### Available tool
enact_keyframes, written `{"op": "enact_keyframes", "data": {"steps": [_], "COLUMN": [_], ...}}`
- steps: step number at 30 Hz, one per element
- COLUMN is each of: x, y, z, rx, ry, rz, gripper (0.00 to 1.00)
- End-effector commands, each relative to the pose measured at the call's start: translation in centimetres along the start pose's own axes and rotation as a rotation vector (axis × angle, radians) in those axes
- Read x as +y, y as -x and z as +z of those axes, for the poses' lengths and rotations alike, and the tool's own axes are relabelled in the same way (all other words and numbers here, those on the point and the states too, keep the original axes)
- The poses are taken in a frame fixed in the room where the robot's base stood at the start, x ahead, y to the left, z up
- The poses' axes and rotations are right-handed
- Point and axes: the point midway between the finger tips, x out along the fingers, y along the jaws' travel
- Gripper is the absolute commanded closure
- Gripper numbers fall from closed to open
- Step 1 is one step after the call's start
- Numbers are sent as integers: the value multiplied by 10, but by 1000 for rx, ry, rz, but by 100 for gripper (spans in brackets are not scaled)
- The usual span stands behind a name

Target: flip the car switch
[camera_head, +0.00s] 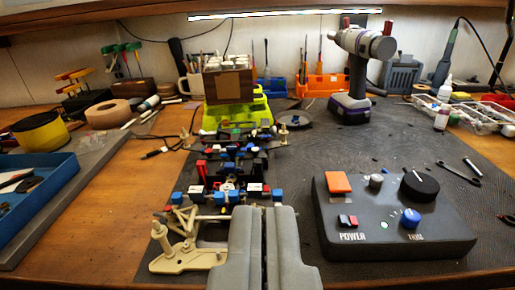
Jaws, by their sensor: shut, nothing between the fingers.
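The RC car chassis (232,160) lies on the dark mat in the middle, running away from me, with black, blue and red parts and a beige suspension arm (190,245) at its near end. My gripper (266,212) is shut and empty at the bottom centre, over the near end of the car, and hides part of it. I cannot tell whether it touches the car. I cannot make out a switch on the car for certain.
A cordless drill (353,75) stands behind the box. A green stand (236,108) is behind the car. A blue tray (40,195) is at the left edge. The mat between drill and control box is mostly clear.

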Motion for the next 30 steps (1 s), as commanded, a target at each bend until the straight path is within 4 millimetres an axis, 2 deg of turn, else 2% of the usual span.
{"op": "enact_keyframes", "data": {"steps": [14,30], "x": [0,0], "y": [-79,-159], "z": [-11,-9], "rx": [-356,-735], "ry": [-367,-774], "rz": [85,361], "gripper": [100,100]}}
